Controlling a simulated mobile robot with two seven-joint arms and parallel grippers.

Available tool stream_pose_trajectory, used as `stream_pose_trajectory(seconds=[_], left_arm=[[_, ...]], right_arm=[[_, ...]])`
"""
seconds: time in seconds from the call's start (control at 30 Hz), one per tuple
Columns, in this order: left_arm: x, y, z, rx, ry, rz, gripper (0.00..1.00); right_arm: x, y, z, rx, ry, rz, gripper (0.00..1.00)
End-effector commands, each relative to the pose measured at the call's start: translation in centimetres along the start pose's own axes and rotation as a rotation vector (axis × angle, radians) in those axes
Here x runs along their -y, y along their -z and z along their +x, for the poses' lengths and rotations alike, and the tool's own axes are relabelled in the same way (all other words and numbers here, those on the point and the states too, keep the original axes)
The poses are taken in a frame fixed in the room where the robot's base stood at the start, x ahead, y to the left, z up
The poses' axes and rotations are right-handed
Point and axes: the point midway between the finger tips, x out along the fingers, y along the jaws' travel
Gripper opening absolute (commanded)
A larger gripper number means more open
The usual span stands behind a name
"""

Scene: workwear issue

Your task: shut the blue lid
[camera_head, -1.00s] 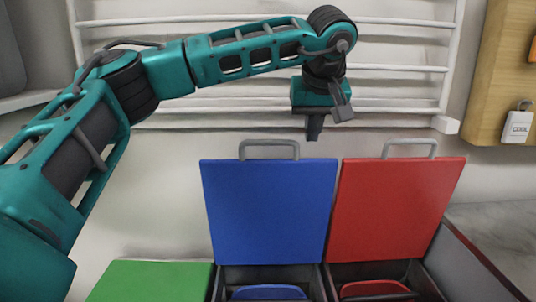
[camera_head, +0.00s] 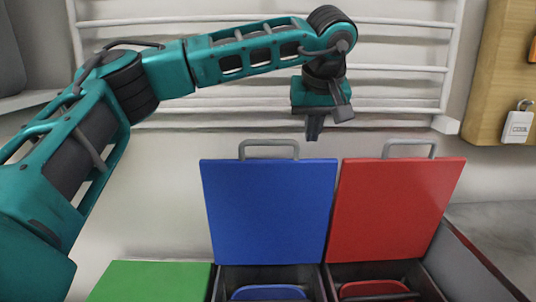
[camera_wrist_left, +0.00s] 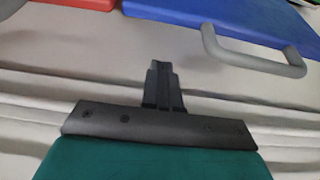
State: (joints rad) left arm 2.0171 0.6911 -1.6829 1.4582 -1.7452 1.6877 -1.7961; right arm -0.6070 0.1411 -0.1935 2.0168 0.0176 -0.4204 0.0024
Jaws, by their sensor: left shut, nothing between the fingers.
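The blue lid (camera_head: 268,212) stands open and nearly upright, with a grey handle (camera_head: 269,146) on its top edge. Its box below is open, with something blue (camera_head: 268,293) inside. My left gripper (camera_head: 314,136) points down just above and to the right of the blue lid's handle, apart from it. In the left wrist view the gripper (camera_wrist_left: 162,75) is shut and empty, with the blue lid (camera_wrist_left: 215,18) and its handle (camera_wrist_left: 255,60) ahead and to the right. My right gripper does not show.
A red lid (camera_head: 395,205) stands open beside the blue one, over a box with something red (camera_head: 375,289) inside. A green lid (camera_head: 150,281) lies flat at the left. A white slatted rack (camera_head: 400,85) is on the wall behind. A wooden panel with a padlock (camera_head: 518,124) is at the right.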

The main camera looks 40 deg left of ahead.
Motion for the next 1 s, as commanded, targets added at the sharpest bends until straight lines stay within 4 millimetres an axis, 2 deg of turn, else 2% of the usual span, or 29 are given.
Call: stream_pose_trajectory(seconds=[0.27,1.0], left_arm=[[0.0,-0.1,0.2,0.0,0.0,0.0,0.0],[0.0,-1.9,3.4,0.001,0.0,0.001,0.0]], right_arm=[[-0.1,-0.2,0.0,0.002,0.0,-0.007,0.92],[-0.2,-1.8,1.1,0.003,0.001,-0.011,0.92]])
